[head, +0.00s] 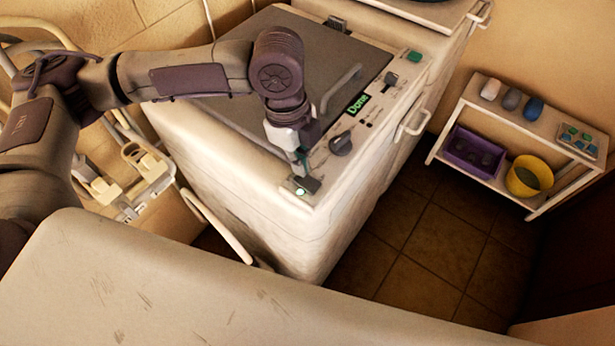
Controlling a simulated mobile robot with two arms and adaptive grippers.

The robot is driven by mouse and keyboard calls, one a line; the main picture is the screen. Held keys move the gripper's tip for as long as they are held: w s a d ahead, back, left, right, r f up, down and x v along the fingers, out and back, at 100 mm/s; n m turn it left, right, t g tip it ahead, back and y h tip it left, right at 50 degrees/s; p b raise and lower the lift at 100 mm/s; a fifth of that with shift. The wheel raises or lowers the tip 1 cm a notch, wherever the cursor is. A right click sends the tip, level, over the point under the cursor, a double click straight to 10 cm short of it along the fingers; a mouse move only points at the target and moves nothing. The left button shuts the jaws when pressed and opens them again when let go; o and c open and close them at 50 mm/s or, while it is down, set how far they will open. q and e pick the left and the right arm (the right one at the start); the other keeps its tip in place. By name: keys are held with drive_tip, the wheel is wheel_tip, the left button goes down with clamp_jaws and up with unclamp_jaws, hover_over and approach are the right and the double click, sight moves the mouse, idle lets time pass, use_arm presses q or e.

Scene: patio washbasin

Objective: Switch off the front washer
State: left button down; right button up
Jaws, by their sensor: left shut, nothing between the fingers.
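The front washer (265,217) is a worn white top-loader with a dark grey lid (237,95). Its control panel runs along the right edge of the top. The panel has a green display (357,103) reading "Done", a dark round knob (341,144) and a second dark control (391,80). At the panel's near end a dark switch (312,184) sits beside a lit pale green light (300,191). My left gripper (301,174) is shut and empty, pointing down at this switch. I cannot tell whether its fingertips touch it. My right gripper is not in view.
A second white machine (425,12) stands behind. At the right a low white shelf (510,119) holds several bottles, a purple crate (471,152) and a yellow bucket (524,177). Brown floor tiles (425,235) between are clear. A white rack (140,175) stands at the left.

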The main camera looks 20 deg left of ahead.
use_arm(q)
drive_tip(key=shift+f, duration=0.1)
idle(0.6)
drive_tip(key=shift+f+b, duration=0.35)
drive_tip(key=shift+f, duration=0.65)
idle(0.3)
wheel_tip(320, 180, up, 7)
drive_tip(key=p, duration=0.8)
drive_tip(key=shift+r+p, duration=0.15)
drive_tip(key=shift+p, duration=0.2)
